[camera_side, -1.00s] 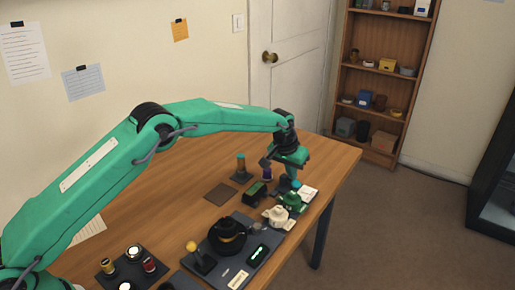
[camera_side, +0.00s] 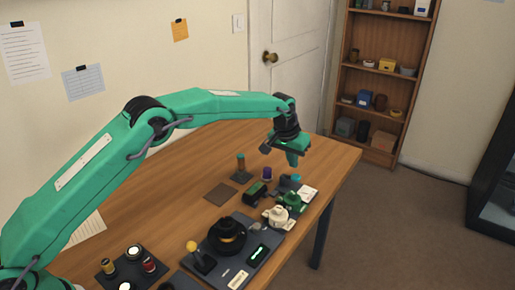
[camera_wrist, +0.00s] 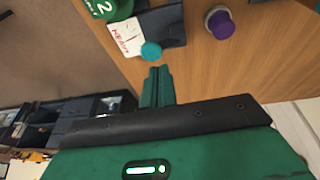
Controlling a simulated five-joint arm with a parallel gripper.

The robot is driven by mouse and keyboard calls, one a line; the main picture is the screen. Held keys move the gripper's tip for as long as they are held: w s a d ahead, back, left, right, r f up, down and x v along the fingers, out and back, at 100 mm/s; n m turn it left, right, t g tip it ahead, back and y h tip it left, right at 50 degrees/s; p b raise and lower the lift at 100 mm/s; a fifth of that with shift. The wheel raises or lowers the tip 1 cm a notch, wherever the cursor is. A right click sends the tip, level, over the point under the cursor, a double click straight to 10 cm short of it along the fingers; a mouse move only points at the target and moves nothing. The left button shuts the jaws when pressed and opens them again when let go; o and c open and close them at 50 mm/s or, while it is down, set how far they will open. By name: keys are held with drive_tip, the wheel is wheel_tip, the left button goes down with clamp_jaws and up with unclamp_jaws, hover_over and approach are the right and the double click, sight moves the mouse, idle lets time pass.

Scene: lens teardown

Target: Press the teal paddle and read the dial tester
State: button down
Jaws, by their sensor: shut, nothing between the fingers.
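The teal paddle (camera_side: 296,177) is a small round teal piece on a dark block near the table's right edge. It also shows in the wrist view (camera_wrist: 151,51). The dial tester's white face (camera_side: 309,192) is beside it; in the wrist view the face (camera_wrist: 125,39) has a dark needle-like line, a little red and tilted lettering too blurred to read surely. My gripper (camera_side: 293,164) is shut and empty, pointing down above the paddle. In the wrist view my fingertips (camera_wrist: 157,72) appear just below the paddle, and a gap shows in the side view.
A green piece marked 2 (camera_side: 292,202) and a cream piece (camera_side: 278,215) stand nearby. A purple-topped cylinder (camera_side: 267,174) and a teal-topped post (camera_side: 241,168) stand to the left. A dark tray (camera_side: 217,275) holds a black round part (camera_side: 228,236). Bare wood lies further left.

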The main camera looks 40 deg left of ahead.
sight(290, 178)
drive_tip(key=shift+r, duration=1.55)
drive_tip(key=s+a+r+t, duration=0.1)
drive_tip(key=s+a+r, duration=0.4)
drive_tip(key=s+r, duration=0.45)
drive_tip(key=s+a+r, duration=0.5)
drive_tip(key=s+r, duration=0.4)
drive_tip(key=s, duration=0.2)
drive_tip(key=s+a+f, duration=0.2)
drive_tip(key=s+f, duration=0.1)
drive_tip(key=s, duration=0.9)
drive_tip(key=s+a+f+t, duration=0.1)
drive_tip(key=s+a+f, duration=0.2)
drive_tip(key=s, duration=0.9)
drive_tip(key=shift+s+y, duration=0.15)
drive_tip(key=shift+y, duration=0.25)
drive_tip(key=shift+a, duration=0.1)
